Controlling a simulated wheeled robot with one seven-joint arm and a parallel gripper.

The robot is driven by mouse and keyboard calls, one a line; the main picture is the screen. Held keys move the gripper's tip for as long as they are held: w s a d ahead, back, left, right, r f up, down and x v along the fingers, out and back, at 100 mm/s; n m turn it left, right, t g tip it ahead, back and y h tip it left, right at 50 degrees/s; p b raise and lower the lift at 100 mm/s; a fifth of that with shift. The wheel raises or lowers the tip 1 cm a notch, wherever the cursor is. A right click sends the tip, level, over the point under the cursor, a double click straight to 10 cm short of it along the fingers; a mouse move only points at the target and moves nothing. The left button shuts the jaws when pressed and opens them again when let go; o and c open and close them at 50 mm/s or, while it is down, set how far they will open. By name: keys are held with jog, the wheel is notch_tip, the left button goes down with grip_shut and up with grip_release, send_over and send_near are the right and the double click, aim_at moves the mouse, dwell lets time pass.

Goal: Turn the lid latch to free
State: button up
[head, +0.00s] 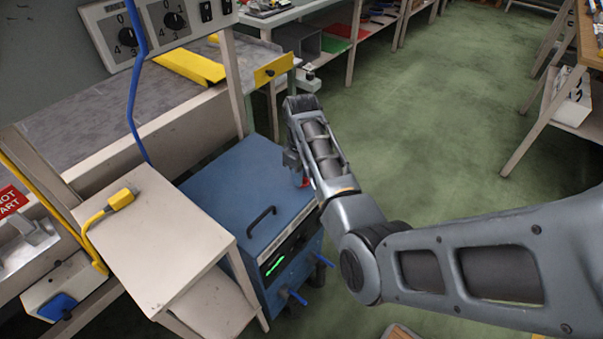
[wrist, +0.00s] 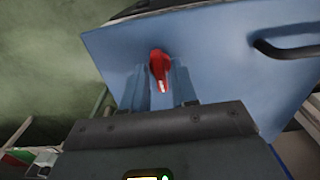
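The red lid latch (wrist: 159,62) stands on the lid of the blue box (head: 225,190); in the wrist view it sits between my gripper's two fingers. In the head view only a bit of the red latch (head: 304,181) shows at the lid's right edge, mostly hidden by my arm. My gripper (wrist: 161,85) points down at the lid with one finger on each side of the latch. The fingers look apart, with a narrow gap beside the latch; I cannot tell if they touch it. A small white mark shows on the latch.
A black handle (head: 261,221) rises from the lid; it also shows in the wrist view (wrist: 285,48). A beige stand (head: 150,235) adjoins the box on the left. Blue levers (head: 297,297) stick out at the box's front. Green floor (head: 430,130) is open to the right.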

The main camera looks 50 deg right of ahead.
grip_shut()
jog(key=shift+r+m+p, duration=0.1)
jog(key=shift+m+p, duration=0.25)
jog(key=shift+m, duration=0.05)
jog(key=shift+r+m+p, duration=0.1)
jog(key=shift+m+p, duration=0.65)
jog(key=shift+m, duration=0.25)
jog(key=m+p, duration=0.2)
jog(key=m, duration=0.2)
jog(key=shift+m, duration=0.3)
jog(key=m+p, duration=0.2)
jog(key=m, duration=0.3)
jog(key=m+p, duration=0.1)
jog(key=m, duration=0.4)
jog(key=shift+m, duration=0.4)
jog(key=shift+o, duration=1.2)
grip_release()
